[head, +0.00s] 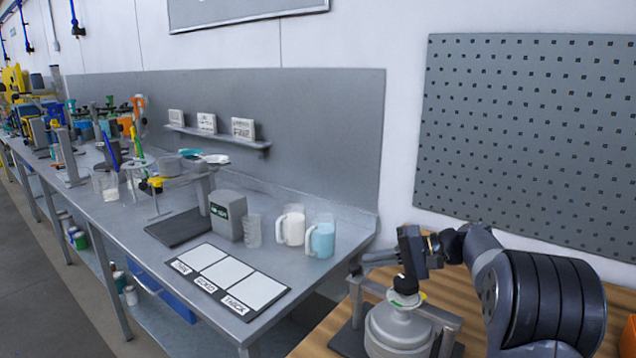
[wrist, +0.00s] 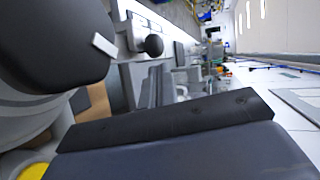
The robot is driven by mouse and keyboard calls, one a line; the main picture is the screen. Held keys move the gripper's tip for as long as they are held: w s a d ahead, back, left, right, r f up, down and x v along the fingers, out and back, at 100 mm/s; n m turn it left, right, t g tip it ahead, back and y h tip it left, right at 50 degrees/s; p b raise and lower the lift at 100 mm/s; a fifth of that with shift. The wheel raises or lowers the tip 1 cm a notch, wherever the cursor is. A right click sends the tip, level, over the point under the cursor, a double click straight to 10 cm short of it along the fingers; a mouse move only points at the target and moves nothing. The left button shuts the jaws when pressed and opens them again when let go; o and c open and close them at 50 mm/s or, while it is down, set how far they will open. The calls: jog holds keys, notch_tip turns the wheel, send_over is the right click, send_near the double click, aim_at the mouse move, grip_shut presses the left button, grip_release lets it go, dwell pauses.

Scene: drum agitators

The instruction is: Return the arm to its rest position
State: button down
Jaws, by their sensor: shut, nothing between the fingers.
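My arm (head: 545,300) is folded in at the lower right of the head view, above a wooden bench top. My gripper (head: 364,262) is at its end, pointing left, shut and empty. It hangs just above and beside a grey drum-like device (head: 398,328) with a black round knob; whether it touches the knob is hard to tell. In the wrist view a dark finger (wrist: 165,122) of my gripper fills the lower part, and a black ball knob (wrist: 152,45) shows beyond it.
A grey bench (head: 135,215) runs along the wall at left. It holds a white jug (head: 291,228), a blue jug (head: 321,240), a grey scale (head: 228,216) and a mat (head: 252,314) with three labelled white panels. A perforated board (head: 530,140) hangs behind my arm.

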jog(key=shift+w+f, duration=0.15)
jog(key=shift+w, duration=0.3)
jog(key=shift+a, duration=0.1)
